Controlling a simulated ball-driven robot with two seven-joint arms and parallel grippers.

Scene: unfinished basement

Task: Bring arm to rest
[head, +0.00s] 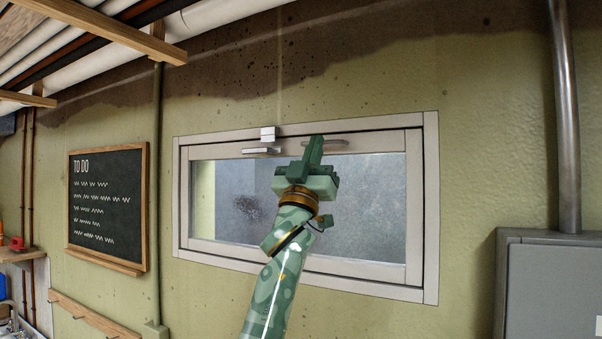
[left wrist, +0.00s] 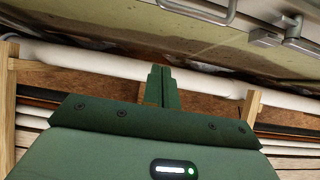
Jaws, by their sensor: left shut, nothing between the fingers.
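My left arm rises from the bottom middle of the head view. Its green gripper (head: 315,145) points up in front of the window (head: 365,200), with the fingers together and nothing between them. In the left wrist view the shut fingers (left wrist: 160,78) stand up beyond the green gripper body, toward the ceiling pipes. The gripper covers part of the window's upper frame and pane; whether it touches the frame I cannot tell. My right gripper is in neither view.
A metal latch (head: 264,142) sits on the window's top frame, left of the gripper. A chalkboard (head: 107,205) hangs at the left. A grey metal cabinet (head: 545,285) stands at the right under a vertical pipe (head: 565,120). Wooden joists and a white pipe (left wrist: 90,62) run overhead.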

